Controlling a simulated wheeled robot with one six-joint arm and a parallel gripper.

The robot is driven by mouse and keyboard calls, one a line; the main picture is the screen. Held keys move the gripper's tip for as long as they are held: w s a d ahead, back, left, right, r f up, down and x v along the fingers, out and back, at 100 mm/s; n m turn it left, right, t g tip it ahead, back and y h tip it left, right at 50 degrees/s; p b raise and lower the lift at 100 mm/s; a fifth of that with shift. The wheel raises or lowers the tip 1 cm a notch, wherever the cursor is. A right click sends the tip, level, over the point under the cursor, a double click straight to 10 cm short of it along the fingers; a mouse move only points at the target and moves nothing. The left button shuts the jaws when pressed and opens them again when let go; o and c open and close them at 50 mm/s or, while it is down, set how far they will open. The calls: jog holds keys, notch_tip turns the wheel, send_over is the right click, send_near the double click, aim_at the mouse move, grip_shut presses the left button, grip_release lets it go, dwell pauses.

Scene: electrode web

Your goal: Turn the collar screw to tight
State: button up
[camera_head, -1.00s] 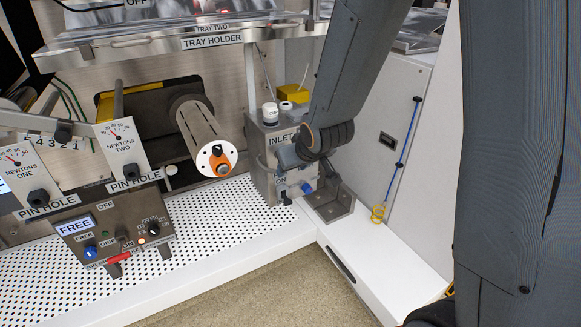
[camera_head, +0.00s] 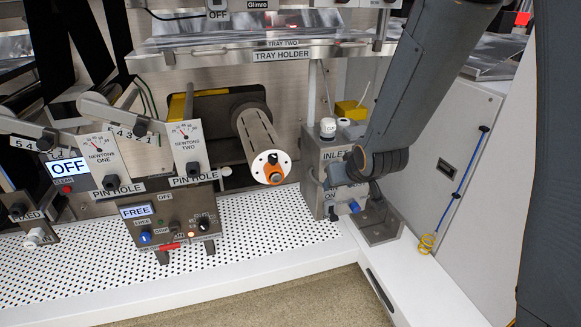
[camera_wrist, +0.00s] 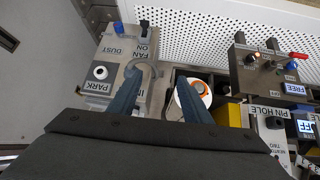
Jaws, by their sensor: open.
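The collar screw appears to be the dark knob in the orange collar (camera_head: 275,174) at the front end of a grey ribbed roller (camera_head: 258,137), set against a white end disc. In the wrist view the white disc and orange collar (camera_wrist: 202,88) show beside the right finger, partly covered by it. My gripper (camera_wrist: 157,97) is open and empty, its two fingers apart. It points toward the machine, between the inlet box and the roller end.
The inlet box (camera_head: 325,150) stands right of the roller. A control box marked FREE (camera_head: 170,222) and gauge panels stand to the left. The tray holder (camera_head: 225,58) runs above. The perforated white shelf (camera_head: 270,220) below the roller is mostly clear.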

jog(key=w+a+f+n+t+y, duration=0.1)
jog(key=w+a+f+t+y, duration=0.25)
jog(key=w+a, duration=0.6)
jog(key=n+t+y, duration=0.1)
jog(key=t+y, duration=0.1)
jog(key=t, duration=0.3)
send_near(272, 161)
jog(key=w, duration=0.2)
jog(key=shift+b+x, duration=0.35)
jog(key=shift+x, duration=3.4)
jog(key=c, duration=1)
jog(key=shift+a+r+m+t+h, duration=0.1)
jog(key=shift+a+m+t+h, duration=0.2)
jog(key=shift+m+h, duration=0.5)
jog(key=shift+c, duration=0.2)
jog(key=shift+a+m+t+h, duration=0.15)
jog(key=shift+m+t+h, duration=0.3)
jog(key=shift+m+h, duration=1.3)
jog(key=shift+h, duration=0.9)
